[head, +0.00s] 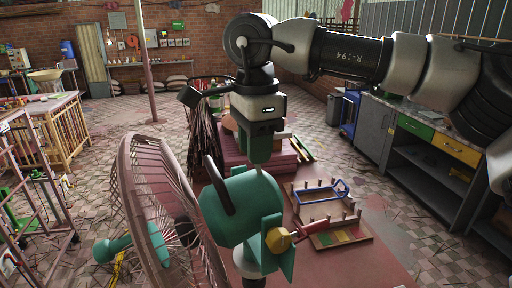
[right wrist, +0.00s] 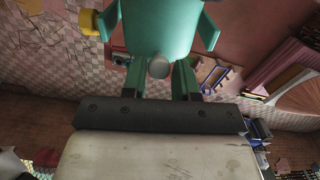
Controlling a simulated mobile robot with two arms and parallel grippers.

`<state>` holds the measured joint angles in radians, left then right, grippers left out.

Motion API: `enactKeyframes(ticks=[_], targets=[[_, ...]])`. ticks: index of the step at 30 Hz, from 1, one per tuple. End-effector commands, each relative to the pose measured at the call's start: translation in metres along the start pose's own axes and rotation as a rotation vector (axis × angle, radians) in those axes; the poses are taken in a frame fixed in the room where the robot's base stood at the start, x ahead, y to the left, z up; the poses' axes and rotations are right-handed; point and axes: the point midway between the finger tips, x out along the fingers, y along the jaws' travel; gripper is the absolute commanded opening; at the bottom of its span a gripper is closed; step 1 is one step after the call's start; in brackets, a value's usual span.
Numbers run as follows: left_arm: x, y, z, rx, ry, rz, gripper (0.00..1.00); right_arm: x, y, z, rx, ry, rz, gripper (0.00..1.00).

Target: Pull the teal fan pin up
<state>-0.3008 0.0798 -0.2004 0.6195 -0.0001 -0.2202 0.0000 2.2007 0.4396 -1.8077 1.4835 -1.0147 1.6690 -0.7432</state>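The teal fan (head: 240,205) stands in the lower middle of the head view, with a yellow knob (head: 277,240) and a big wire cage (head: 160,200) to its left. A dark handle shows on its housing. My right gripper (head: 258,150) points down from above, just over the housing. In the right wrist view the fan housing (right wrist: 158,25) fills the top. A grey round pin end (right wrist: 158,67) shows between the two fingers of my right gripper (right wrist: 160,76), which are apart. Whether they touch it, I cannot tell. My left gripper is not seen.
A reddish table (head: 345,262) holds a wooden rack (head: 325,212) with a blue frame (head: 322,190). A grey cabinet (head: 375,135) stands at the right. A wooden table (head: 60,130) stands at the left. A teal object (head: 113,248) lies at the lower left.

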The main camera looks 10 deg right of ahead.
Motion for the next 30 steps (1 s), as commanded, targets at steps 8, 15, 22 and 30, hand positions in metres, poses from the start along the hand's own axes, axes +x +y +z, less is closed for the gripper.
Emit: enactKeyframes(ticks=[8,15,22,30], targets=[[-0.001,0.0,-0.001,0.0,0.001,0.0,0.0,-0.001,0.0,0.0,0.0,0.0,-0.001,0.5],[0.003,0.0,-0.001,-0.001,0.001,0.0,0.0,-0.006,0.0,0.0,0.0,0.0,-0.001,0.5],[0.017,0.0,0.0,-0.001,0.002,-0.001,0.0,-0.046,0.0,0.001,0.001,-0.002,-0.004,0.5],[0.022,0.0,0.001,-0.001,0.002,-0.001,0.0,-0.094,0.0,0.001,0.0,0.0,-0.003,0.5]])
